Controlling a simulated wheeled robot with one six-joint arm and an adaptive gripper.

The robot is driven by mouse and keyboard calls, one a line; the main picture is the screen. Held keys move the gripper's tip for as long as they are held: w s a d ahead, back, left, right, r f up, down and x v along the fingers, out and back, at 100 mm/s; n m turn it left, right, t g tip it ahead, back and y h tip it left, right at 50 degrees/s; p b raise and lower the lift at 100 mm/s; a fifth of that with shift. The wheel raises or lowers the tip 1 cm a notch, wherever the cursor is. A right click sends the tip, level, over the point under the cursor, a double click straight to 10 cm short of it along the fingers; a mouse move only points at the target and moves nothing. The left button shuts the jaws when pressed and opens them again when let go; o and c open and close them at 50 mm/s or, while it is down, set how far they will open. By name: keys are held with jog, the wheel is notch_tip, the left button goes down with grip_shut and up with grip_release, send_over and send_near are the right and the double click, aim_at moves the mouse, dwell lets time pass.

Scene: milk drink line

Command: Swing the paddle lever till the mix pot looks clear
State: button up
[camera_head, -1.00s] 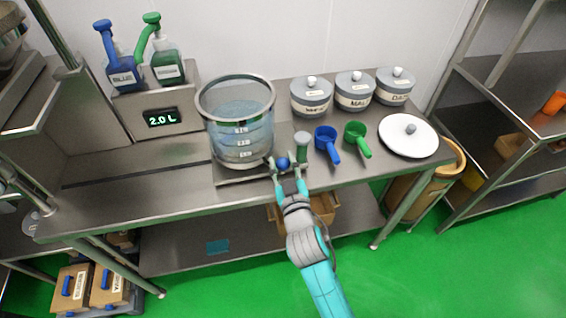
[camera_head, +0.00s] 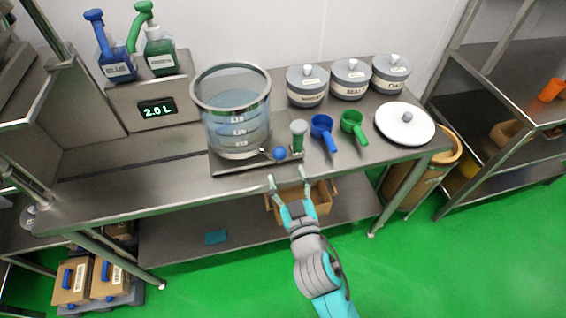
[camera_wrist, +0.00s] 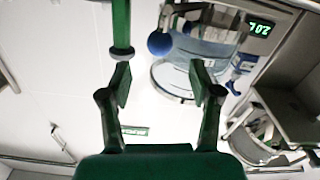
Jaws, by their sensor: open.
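The mix pot (camera_head: 231,112) is a clear, graduated vessel on a flat metal base (camera_head: 228,163) at the middle of the bench. It holds a pale bluish, see-through liquid. The paddle lever ends in a blue ball knob (camera_head: 279,154) at the pot's lower right; the knob also shows in the wrist view (camera_wrist: 159,43). My gripper (camera_head: 288,177) is open and empty, in front of the bench edge and apart from the knob. In the wrist view, my open fingers (camera_wrist: 161,84) point toward the pot (camera_wrist: 178,78), with the knob beyond them.
Blue (camera_head: 324,131) and green (camera_head: 353,126) scoops, several lidded jars and a white lid (camera_head: 404,123) lie further right. A display (camera_head: 157,108) reads 2.0 L, below blue and green pump bottles.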

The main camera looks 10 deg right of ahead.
aim_at(282, 159)
jog(key=shift+s, duration=1.95)
jog(key=w+m, duration=0.1)
jog(key=w, duration=0.3)
jog(key=w+m, duration=0.1)
jog(key=w, duration=0.3)
jog(key=w+m+y, duration=0.1)
jog(key=w, duration=0.3)
jog(key=shift+w+m, duration=0.15)
jog(key=shift+m, duration=0.25)
grip_shut()
